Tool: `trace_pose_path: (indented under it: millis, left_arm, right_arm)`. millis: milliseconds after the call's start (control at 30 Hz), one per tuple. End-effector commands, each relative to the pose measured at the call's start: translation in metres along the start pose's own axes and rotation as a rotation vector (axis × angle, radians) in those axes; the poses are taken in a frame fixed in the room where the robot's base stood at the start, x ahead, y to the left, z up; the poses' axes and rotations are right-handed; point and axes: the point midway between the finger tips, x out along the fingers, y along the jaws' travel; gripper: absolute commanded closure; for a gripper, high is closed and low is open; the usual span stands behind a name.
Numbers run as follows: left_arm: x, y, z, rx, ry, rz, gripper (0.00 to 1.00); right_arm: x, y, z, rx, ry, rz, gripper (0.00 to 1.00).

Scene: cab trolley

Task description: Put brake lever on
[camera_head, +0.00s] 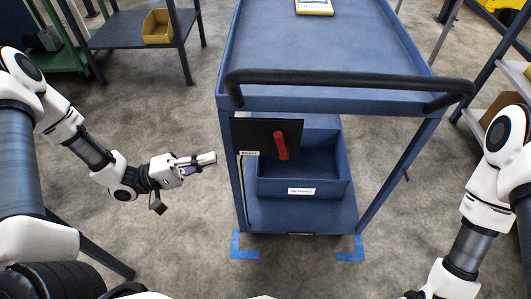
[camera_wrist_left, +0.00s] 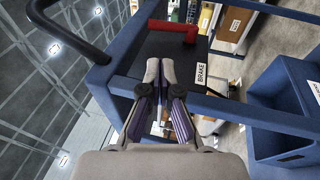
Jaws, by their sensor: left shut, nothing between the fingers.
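The red brake lever (camera_head: 282,148) is mounted on a black plate (camera_head: 258,140) at the front left of the blue trolley. In the head view it looks short and close to upright. In the left wrist view the red lever (camera_wrist_left: 172,28) has a long grip and a bend at its right end, beyond my fingertips. A white label (camera_wrist_left: 200,74) there reads BRAKE. My left gripper (camera_head: 212,158) is shut and empty, left of the plate and apart from the lever. Its closed fingers also show in the left wrist view (camera_wrist_left: 160,68). My right gripper is out of view.
The trolley (camera_head: 330,55) has a black push handle (camera_head: 345,78) above the plate and a blue bin (camera_head: 300,188) below. Blue tape corners (camera_head: 240,252) mark the floor. A yellow device (camera_head: 314,6) lies on top. Floor between my left gripper and the trolley is clear.

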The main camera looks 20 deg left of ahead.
Motion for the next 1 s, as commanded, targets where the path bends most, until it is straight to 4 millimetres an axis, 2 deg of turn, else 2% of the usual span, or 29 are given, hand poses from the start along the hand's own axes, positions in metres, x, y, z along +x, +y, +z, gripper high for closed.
trace_pose_path:
  millis: [500,600,767,1000]
  left_arm:
    - [0.105,-0.002,0.002,0.0,-0.007,-0.006,1.0]
    - [0.12,-0.002,0.002,-0.001,-0.005,-0.005,1.0]
    - [0.132,0.0,0.001,-0.001,-0.002,-0.004,1.0]
    - [0.133,0.0,0.001,-0.001,0.0,-0.003,1.0]
  right_arm:
    - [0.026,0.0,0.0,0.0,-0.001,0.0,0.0]
    - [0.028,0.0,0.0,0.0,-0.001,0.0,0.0]
    - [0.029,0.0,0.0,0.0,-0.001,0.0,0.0]
    - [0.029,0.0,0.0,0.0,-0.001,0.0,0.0]
